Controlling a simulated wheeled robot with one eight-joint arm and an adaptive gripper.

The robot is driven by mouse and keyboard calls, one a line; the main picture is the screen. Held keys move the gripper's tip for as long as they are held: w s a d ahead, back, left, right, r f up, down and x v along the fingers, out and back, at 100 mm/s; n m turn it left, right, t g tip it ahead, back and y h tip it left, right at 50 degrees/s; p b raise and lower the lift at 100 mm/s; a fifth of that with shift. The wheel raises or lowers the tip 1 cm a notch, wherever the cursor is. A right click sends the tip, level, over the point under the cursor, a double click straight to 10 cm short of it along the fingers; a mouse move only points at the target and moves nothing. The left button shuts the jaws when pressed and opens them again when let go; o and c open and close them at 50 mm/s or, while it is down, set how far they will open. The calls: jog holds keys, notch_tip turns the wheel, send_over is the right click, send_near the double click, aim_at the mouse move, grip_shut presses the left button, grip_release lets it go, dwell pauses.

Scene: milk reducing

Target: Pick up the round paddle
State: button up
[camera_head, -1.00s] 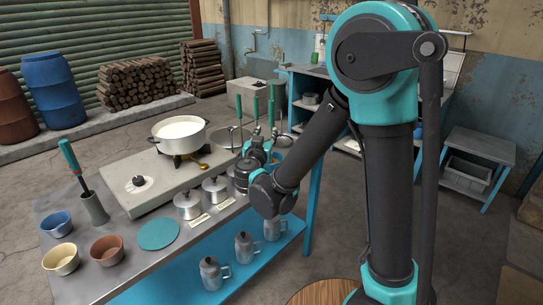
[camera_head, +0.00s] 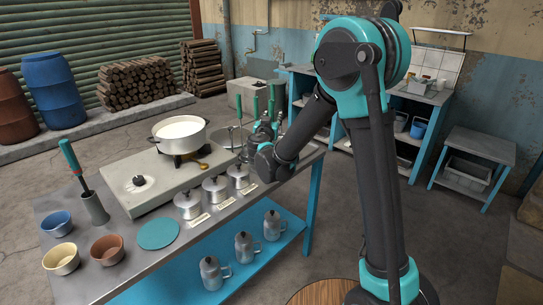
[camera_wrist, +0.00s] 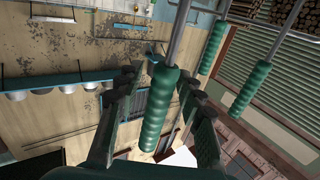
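Several tools with green handles stand upright at the back right end of the metal table. One handle (camera_head: 238,107) is left of my gripper and another (camera_head: 271,103) rises just behind it. In the wrist view, one green handle (camera_wrist: 159,108) on a metal shaft lies between my open fingers (camera_wrist: 158,98), with gaps visible on both sides. Two more green handles (camera_wrist: 250,90) are to its right. My gripper (camera_head: 262,128) is hidden partly by my own wrist in the head view. The tools' heads are hidden or unclear, so I cannot tell which is the round paddle.
A white pot (camera_head: 180,133) sits on the stove (camera_head: 150,178). Three lidded metal pots (camera_head: 214,190) line the table's front edge. Bowls (camera_head: 107,250), a teal disc (camera_head: 158,234) and a holder with a green-handled tool (camera_head: 95,207) are on the left. Metal mugs (camera_head: 243,247) stand on the lower shelf.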

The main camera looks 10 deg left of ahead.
jog(key=shift+w, duration=0.9)
grip_shut()
